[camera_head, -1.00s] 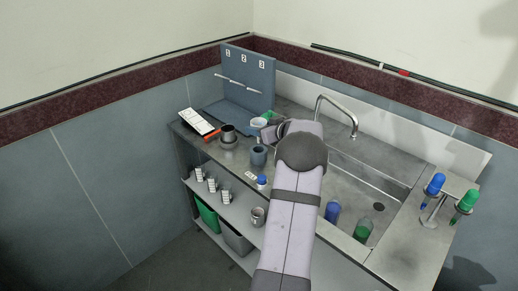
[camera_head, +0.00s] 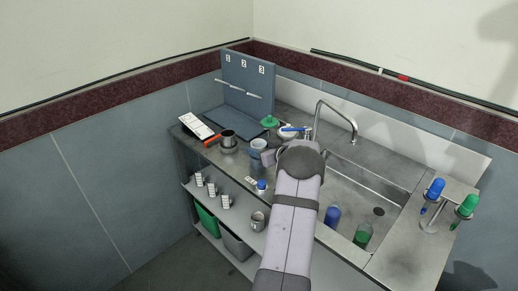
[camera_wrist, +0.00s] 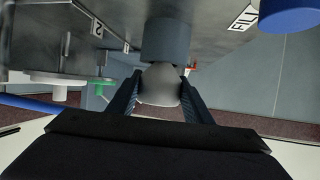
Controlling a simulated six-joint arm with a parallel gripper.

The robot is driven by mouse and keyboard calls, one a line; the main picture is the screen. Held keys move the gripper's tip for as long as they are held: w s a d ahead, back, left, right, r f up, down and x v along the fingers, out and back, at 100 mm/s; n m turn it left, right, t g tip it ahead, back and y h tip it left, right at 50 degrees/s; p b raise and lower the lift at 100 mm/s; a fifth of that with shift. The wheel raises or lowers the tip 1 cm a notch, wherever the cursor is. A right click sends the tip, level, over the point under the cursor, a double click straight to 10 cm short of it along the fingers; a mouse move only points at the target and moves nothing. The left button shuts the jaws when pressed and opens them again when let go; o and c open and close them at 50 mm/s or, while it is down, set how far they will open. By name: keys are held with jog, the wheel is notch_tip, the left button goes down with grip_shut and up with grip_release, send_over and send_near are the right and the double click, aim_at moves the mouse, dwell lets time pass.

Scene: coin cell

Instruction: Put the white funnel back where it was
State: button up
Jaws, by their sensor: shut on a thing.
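My gripper (camera_wrist: 160,98) is shut on the white funnel (camera_wrist: 160,86), which looks pale grey in the wrist view. The funnel's wide part is between the fingers. Its narrow end points to the blue-grey cup (camera_wrist: 167,40), and I cannot tell whether it is inside the cup or just above it. In the head view the funnel (camera_head: 258,143) shows as a small pale shape at the cup's mouth, left of my wrist.
A green funnel (camera_head: 269,122) and a white dish (camera_head: 287,134) with a blue item (camera_head: 294,128) stand close behind. A dark metal cup (camera_head: 228,138) is to the left, a blue-capped bottle (camera_head: 261,186) in front. The tap (camera_head: 340,115) and sink lie right.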

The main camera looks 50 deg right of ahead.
jog(key=shift+f, duration=0.15)
jog(key=o, duration=1)
jog(key=shift+r, duration=0.2)
jog(key=b+v, duration=0.1)
jog(key=v, duration=1.1)
jog(key=shift+b, duration=0.35)
